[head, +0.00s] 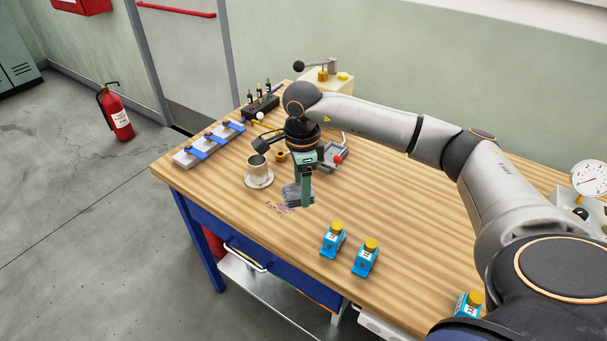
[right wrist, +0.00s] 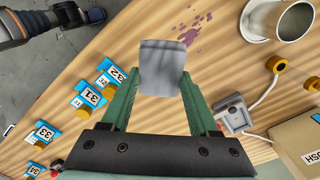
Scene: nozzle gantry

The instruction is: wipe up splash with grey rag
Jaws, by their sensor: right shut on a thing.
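The purple splash (head: 279,207) is a patch of small blotches on the wooden bench, near its left front edge. It also shows at the top of the right wrist view (right wrist: 190,34). My right gripper (head: 303,188), with green fingers, is shut on the grey rag (head: 291,194). The rag sits between the fingertips in the right wrist view (right wrist: 162,66), just beside the splash and low over the bench; I cannot tell whether it touches the wood. Part of the splash may be hidden under the rag. My left gripper is not in view.
A grey device with a red knob (head: 332,157) is behind the gripper. The bench's middle right is clear.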

